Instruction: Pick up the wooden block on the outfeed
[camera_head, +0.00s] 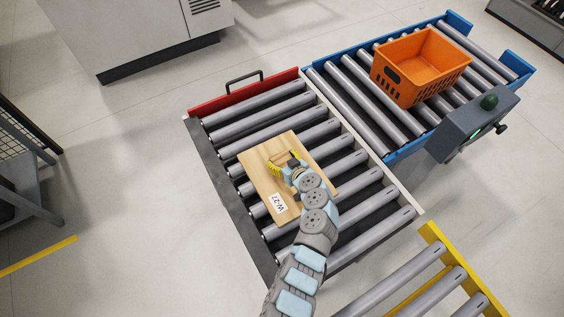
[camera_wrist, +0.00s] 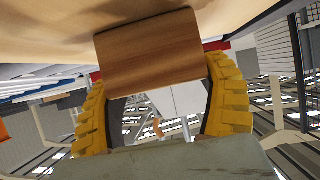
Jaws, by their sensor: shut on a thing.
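My gripper (camera_head: 287,164) is over the board's middle. Its yellow fingers are shut on the brown piece, one on each side. My arm hides the board's lower right part.
A red end plate (camera_head: 240,94) with a black handle (camera_head: 243,78) borders the outfeed's back. A blue-framed conveyor (camera_head: 350,98) holds an orange crate (camera_head: 420,65), with a grey control box (camera_head: 470,125) beside it. A yellow-framed roller section (camera_head: 450,255) is at lower right.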

